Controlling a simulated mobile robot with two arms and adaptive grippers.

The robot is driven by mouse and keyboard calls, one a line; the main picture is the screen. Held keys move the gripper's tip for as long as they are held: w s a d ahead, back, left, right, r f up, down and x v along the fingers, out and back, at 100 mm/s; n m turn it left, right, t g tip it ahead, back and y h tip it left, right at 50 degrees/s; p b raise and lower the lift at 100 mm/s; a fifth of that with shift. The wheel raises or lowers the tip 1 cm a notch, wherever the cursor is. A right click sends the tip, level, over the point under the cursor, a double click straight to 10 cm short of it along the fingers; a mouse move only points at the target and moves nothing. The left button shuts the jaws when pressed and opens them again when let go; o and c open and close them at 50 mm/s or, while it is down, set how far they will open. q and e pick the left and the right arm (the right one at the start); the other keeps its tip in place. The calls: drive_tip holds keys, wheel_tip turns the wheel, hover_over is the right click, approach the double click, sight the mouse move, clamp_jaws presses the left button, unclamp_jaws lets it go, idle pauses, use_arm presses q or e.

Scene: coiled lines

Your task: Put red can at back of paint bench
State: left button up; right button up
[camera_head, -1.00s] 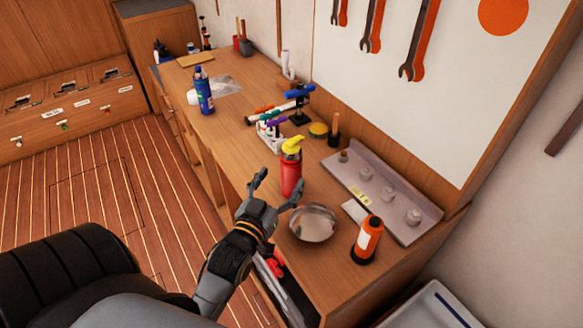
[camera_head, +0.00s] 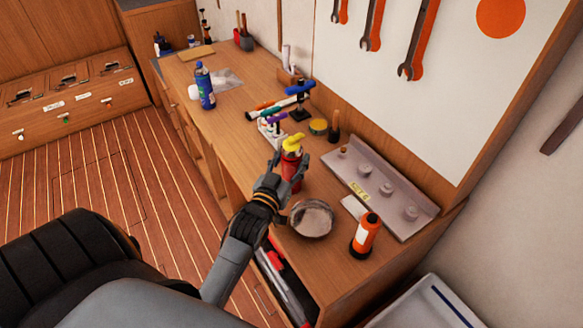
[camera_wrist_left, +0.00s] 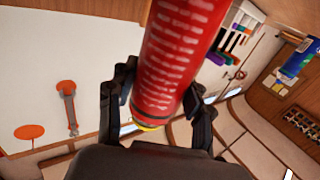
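The red can (camera_head: 291,167) with a yellow top stands on the wooden paint bench (camera_head: 235,146), near its front edge. My left gripper (camera_head: 288,170) has its fingers on both sides of the can and looks shut on it. In the left wrist view the red can (camera_wrist_left: 178,60) lies between the two dark fingers (camera_wrist_left: 160,105), which appear to touch its sides. My right gripper is not in view.
A round metal bowl (camera_head: 311,218) is close by the hand, with an orange bottle (camera_head: 366,235) beyond it. A grey tray (camera_head: 405,194) lies along the wall.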

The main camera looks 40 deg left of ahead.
use_arm(q)
drive_tip(key=c, duration=0.7)
clamp_jaws()
drive_tip(key=shift+r, duration=0.15)
